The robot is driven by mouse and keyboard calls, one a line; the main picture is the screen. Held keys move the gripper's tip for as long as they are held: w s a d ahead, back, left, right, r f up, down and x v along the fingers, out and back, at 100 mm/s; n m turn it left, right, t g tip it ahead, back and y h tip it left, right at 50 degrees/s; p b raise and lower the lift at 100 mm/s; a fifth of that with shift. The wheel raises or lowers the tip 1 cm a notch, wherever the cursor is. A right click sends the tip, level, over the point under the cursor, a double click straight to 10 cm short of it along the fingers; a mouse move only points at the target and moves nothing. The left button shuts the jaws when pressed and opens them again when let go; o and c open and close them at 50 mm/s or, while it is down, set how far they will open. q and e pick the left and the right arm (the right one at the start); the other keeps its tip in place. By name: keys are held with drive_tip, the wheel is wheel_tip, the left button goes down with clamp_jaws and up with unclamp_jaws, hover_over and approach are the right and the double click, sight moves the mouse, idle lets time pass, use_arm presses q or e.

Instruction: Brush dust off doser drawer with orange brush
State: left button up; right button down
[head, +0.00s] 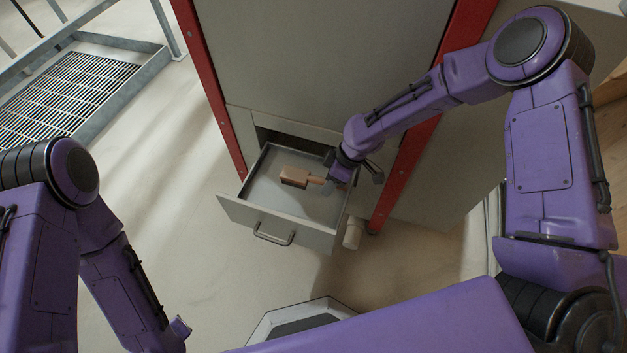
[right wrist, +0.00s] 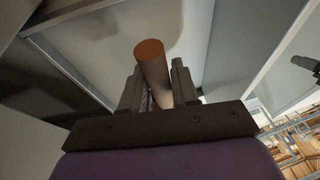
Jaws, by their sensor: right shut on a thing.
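The doser drawer (head: 230,208) is pulled out of the grey cabinet, with a bar handle on its front. The orange-brown brush (head: 294,177) is inside the drawer area, its block to the left and its handle pointing right toward my right gripper (head: 335,180). In the right wrist view my right gripper (right wrist: 157,85) is shut on the round brush handle (right wrist: 152,62), whose end points at the camera. I cannot tell whether the bristles touch the drawer floor, and I make out no clear dust. My left gripper is outside the head view; only part of the left arm shows.
The cabinet (head: 310,60) with red corner posts (head: 205,85) stands behind the drawer. A metal grating platform (head: 70,95) is at the upper left. The floor left of the drawer is clear.

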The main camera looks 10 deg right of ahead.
drive_tip(key=shift+s+d+f+b, duration=0.2)
drive_tip(key=shift+f+b, duration=0.1)
wheel_tip(320, 180, down, 7)
drive_tip(key=b, duration=0.7)
drive_tip(key=shift+r, duration=0.1)
drive_tip(key=w+a, duration=0.2)
drive_tip(key=a, duration=0.1)
drive_tip(key=w+a, duration=0.2)
drive_tip(key=a, duration=0.1)
drive_tip(key=w+a, duration=0.2)
drive_tip(key=a, duration=0.1)
drive_tip(key=shift+w+a+r, duration=0.2)
drive_tip(key=shift+r, duration=0.2)
drive_tip(key=shift+f+b, duration=0.6)
drive_tip(key=shift+s+d+r+p, duration=0.15)
drive_tip(key=shift+d+p, duration=0.15)
drive_tip(key=shift+p, duration=0.05)
drive_tip(key=s+d+p, duration=0.2)
drive_tip(key=d, duration=0.1)
drive_tip(key=shift+s+d+r, duration=0.1)
drive_tip(key=shift+s+d, duration=0.15)
drive_tip(key=shift+d, duration=0.05)
drive_tip(key=shift+s+d, duration=0.2)
drive_tip(key=shift+d, duration=0.05)
